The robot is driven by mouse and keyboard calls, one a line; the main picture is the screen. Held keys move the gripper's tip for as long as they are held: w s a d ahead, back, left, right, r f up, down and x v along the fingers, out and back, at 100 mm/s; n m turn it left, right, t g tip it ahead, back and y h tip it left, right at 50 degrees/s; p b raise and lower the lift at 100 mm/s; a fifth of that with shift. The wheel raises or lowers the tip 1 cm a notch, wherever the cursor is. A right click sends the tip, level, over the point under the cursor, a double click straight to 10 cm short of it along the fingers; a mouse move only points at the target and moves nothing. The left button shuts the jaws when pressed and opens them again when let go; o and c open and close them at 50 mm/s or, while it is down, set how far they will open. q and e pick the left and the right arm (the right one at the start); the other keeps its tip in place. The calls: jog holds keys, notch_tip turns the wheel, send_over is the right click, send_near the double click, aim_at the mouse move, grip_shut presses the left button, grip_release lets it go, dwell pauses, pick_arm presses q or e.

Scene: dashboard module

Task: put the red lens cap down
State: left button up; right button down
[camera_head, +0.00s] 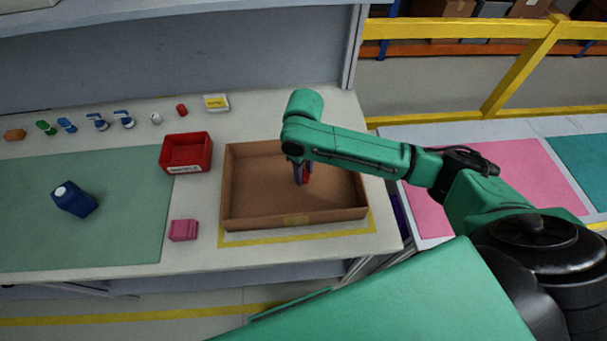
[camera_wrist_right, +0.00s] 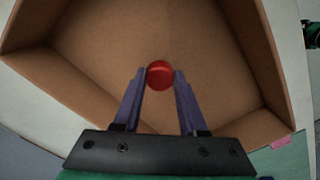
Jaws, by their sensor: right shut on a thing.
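The red lens cap (camera_wrist_right: 160,75) is round and sits between the fingertips of my right gripper (camera_wrist_right: 159,82) in the right wrist view. In the head view it is a small red patch (camera_head: 307,179) beside the purple fingers of my right gripper (camera_head: 302,176). The gripper is shut on the cap and is over the inside of the brown cardboard box (camera_head: 240,213). I cannot tell whether the cap touches the box floor. The box holds nothing else that I can see. My left gripper is not in view.
A red bin (camera_head: 187,138) stands left of the box, with a pink block (camera_head: 183,230) in front of it. A dark blue bottle (camera_head: 74,199) is on the green mat (camera_head: 125,225). Several small items line the table's back. The box walls surround my gripper.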

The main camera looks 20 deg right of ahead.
aim_at(304, 176)
jog(key=shift+s+f, duration=0.15)
jog(key=shift+f, duration=1.25)
jog(key=shift+c, duration=2.3)
grip_release()
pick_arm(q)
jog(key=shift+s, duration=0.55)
pick_arm(e)
jog(key=shift+f, duration=0.1)
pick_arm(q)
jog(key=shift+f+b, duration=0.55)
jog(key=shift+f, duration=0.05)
pick_arm(e)
notch_tip(304, 176, up, 13)
